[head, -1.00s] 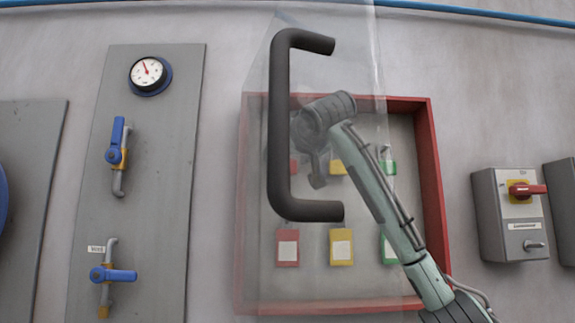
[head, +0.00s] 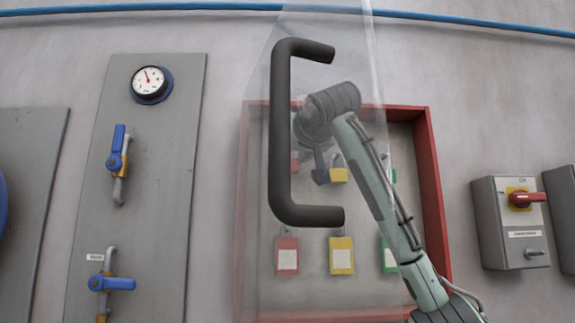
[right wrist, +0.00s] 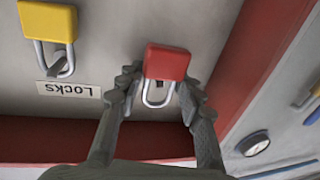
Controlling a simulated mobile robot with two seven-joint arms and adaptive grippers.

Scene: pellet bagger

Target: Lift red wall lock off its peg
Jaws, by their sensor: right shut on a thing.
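The red lock (right wrist: 166,62) is between the two fingertips of my right gripper (right wrist: 160,84) in the upside-down right wrist view. The fingers are shut on it, one on each side, and its metal shackle shows between them. I cannot tell whether the shackle still touches its peg. In the head view my right gripper (head: 308,172) is inside the red-framed lock box (head: 434,190), seen partly through the clear door. A small part of the red lock (head: 294,163) shows beside the fingers. My left gripper is not in view.
A yellow lock (right wrist: 48,21) hangs on a peg beside it, near a "Locks" label (right wrist: 68,89). Lower red (head: 287,257), yellow (head: 341,257) and green (head: 389,255) locks hang below. The clear door has a black handle (head: 280,130). A grey switch box (head: 508,225) stands right.

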